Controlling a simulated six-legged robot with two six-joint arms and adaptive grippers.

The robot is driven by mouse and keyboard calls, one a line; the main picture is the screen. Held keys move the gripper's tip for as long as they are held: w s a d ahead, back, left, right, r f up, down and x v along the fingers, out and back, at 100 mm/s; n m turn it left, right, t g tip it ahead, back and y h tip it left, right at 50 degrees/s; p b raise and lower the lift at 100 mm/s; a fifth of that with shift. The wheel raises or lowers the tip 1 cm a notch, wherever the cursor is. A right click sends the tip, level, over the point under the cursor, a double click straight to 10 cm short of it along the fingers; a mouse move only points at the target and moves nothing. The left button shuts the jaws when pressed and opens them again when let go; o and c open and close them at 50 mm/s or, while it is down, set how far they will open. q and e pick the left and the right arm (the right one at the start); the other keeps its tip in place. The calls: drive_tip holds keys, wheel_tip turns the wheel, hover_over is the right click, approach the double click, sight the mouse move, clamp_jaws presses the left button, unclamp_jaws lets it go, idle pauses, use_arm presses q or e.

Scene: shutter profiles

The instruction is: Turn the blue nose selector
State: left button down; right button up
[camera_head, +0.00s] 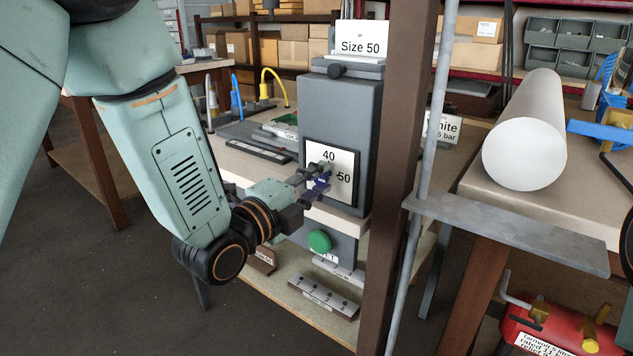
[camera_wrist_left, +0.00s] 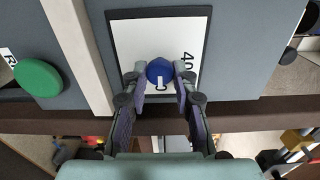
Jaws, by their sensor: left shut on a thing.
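The blue nose selector (camera_wrist_left: 160,72) is a round blue knob with a white pointer mark. It sits on a white dial plate (camera_wrist_left: 128,38) marked 40 and 50, on the front of a grey machine (camera_head: 340,106). In the wrist view my left gripper (camera_wrist_left: 160,86) has one finger on each side of the knob and is shut on it. In the head view the left gripper (camera_head: 318,180) reaches the dial from the left and hides most of the knob. A "Size 50" sign (camera_head: 361,40) stands on top of the machine. My right gripper is not in view.
A green button (camera_head: 319,241) is below the dial. A brown post (camera_head: 400,150) and a thin grey pole stand just right of the machine. A large white roll (camera_head: 524,150) lies on the right bench. Metal profiles (camera_head: 323,298) lie on the lower shelf.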

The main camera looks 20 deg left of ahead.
use_arm(q)
drive_tip(key=c, duration=1.1)
unclamp_jaws()
drive_tip(key=shift+s, duration=0.1)
drive_tip(key=shift+v, duration=3.75)
